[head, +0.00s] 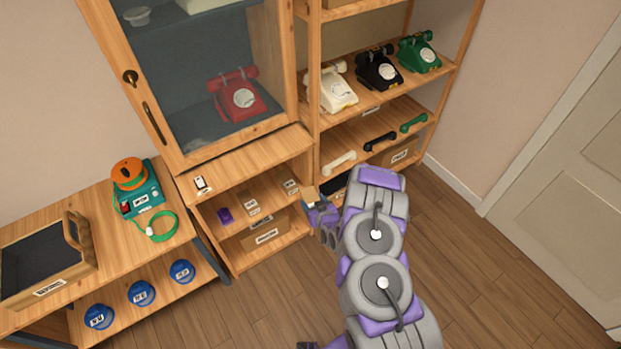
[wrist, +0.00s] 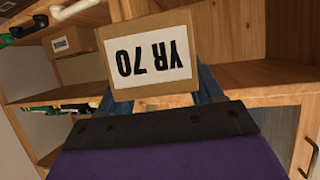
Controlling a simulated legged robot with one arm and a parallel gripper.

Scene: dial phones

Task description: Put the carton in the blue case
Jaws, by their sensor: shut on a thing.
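The carton (wrist: 151,62) is a small brown box with a white label reading "YR 70", upside down in the wrist view. My gripper (head: 321,212) is shut on it, with bluish fingers at both sides of the box. In the head view the carton (head: 311,194) shows as a small tan box at my gripper's tip, in front of the low shelves and clear of the floor. No plain blue case stands out. Three round blue labelled items (head: 141,292) sit on the lower left shelf; I cannot tell whether any is the case.
A glass-fronted cabinet (head: 168,158) holds a red phone (head: 238,95). Low shelves (head: 262,255) beneath carry small boxes and a purple item (head: 224,215). A phone rack (head: 345,119) stands right of it. Floor at right is clear.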

